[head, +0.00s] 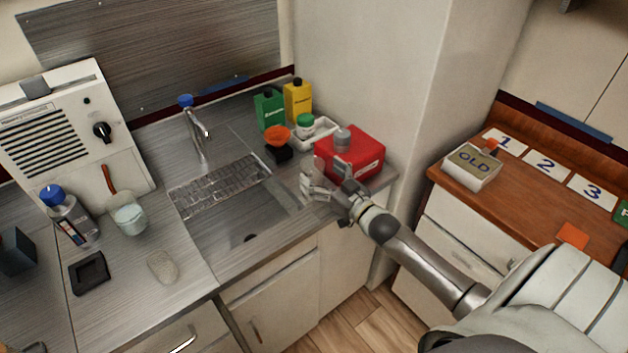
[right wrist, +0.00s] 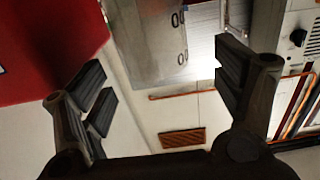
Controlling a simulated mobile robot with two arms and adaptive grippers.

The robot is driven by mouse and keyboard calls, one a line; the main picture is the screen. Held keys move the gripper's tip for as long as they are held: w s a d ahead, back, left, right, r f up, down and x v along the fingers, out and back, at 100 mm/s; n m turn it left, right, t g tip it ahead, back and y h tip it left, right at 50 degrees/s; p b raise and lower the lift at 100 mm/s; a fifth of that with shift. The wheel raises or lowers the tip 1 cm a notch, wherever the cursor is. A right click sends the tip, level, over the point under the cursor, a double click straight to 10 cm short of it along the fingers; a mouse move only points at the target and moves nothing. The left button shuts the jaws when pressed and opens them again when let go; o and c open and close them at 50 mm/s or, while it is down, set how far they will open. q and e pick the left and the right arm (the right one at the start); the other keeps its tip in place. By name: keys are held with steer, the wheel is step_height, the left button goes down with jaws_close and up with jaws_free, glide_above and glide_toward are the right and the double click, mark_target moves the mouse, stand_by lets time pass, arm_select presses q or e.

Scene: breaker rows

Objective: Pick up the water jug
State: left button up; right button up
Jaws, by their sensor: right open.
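My left gripper is not in view.
The sink (head: 235,220) with a drying rack (head: 220,185) lies left of the gripper. Green (head: 269,110) and yellow (head: 298,101) containers stand behind. A wooden worktop (head: 530,195) is at right.

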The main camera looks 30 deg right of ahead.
mark_target(313, 167)
steer(key=shift+w+f+p, duration=0.1)
steer(key=shift+w+p, duration=0.25)
steer(key=shift+w, duration=1.65)
steer(key=c, duration=1.1)
steer(key=shift+c, duration=1)
